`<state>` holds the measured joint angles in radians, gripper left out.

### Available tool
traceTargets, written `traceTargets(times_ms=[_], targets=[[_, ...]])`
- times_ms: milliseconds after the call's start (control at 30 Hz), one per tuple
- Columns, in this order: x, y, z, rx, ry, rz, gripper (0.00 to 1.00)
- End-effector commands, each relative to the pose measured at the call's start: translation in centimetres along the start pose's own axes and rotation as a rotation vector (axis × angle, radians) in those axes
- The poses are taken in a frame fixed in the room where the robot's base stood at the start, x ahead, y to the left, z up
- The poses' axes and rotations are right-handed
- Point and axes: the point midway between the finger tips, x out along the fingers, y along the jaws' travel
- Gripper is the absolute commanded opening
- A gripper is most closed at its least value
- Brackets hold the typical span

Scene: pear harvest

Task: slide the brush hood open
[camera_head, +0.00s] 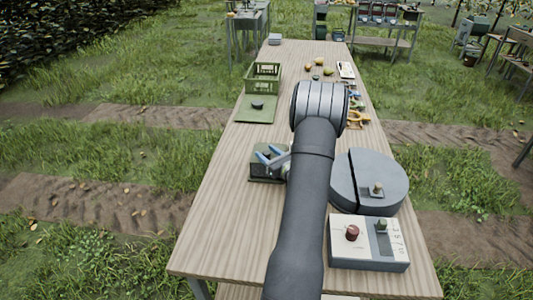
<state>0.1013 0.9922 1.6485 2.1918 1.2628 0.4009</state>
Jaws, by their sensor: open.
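My gripper (268,154) shows as two blue-tipped fingers, spread apart, left of my dark arm. It is at a small dark green box (258,172) on the table; I cannot tell whether the fingers touch it. My arm hides the box's right side. A round grey housing (385,168) with a dark slit and a small knob (376,189) stands to the right of my arm. I cannot tell for sure which of the two is the brush hood.
A control box (368,257) with a red knob stands at the near right of the wooden table (225,225). A green crate (248,84) and a green mat (247,114) with a dark disc lie farther left. Pears (328,71) and tools lie farther back. The table's near left is clear.

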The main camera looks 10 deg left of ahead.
Motion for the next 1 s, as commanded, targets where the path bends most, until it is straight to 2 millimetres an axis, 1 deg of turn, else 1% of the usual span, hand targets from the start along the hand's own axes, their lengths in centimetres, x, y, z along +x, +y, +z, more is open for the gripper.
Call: traceTargets(times_ms=[100, 367, 400, 467, 500, 633, 833, 933, 1000], targets=[[0.7, 0.0, 0.0, 0.0, 0.001, 0.001, 0.48], [0.8, 0.0, 0.0, 0.001, 0.001, 0.0, 0.48], [0.8, 0.0, 0.0, 0.001, 0.001, 0.0, 0.46], [0.8, 0.0, 0.0, 0.001, 0.001, 0.0, 0.34], [0.8, 0.0, 0.0, 0.001, 0.001, 0.0, 0.27], [0.8, 0.0, 0.0, 0.0, 0.0, 0.0, 0.01], [1.1, -0.3, 0.0, 0.0, 0.0, 0.0, 0.0], [2.1, -1.2, 0.0, -0.002, -0.001, 0.001, 0.0], [3.1, -2.3, 0.0, -0.002, -0.002, 0.0, 0.0]])
